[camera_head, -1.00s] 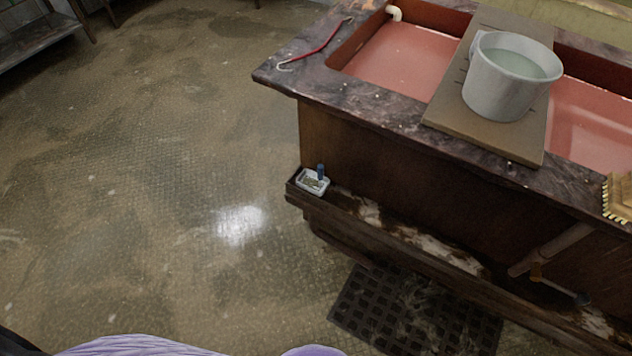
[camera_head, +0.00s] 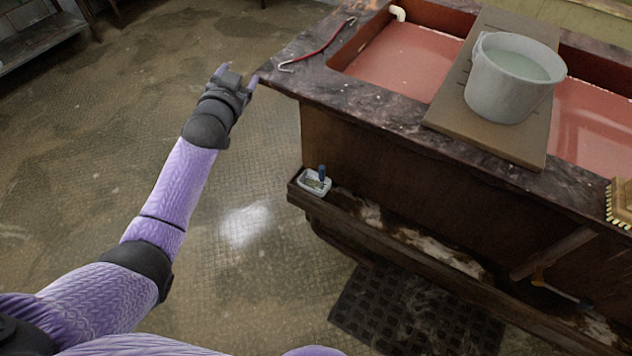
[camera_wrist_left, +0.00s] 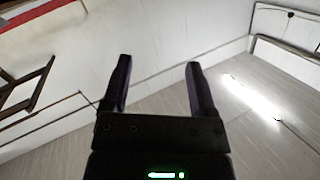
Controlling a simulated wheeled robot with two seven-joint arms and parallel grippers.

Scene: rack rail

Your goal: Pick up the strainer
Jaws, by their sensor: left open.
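My left gripper (camera_head: 237,76) is raised beside the left corner of the counter, with its two fingers spread and nothing between them. In the left wrist view the fingers (camera_wrist_left: 158,64) are apart and empty, against a pale wall and ceiling. I cannot make out a strainer for certain in either view. My right gripper is not in view.
The dark stone counter (camera_head: 375,106) has red-lined basins (camera_head: 405,65). A board (camera_head: 450,118) across them carries a white bucket (camera_head: 505,95) of liquid. A red hooked tool (camera_head: 320,50) lies near the corner. A small white dish (camera_head: 312,186) sits on the lower ledge.

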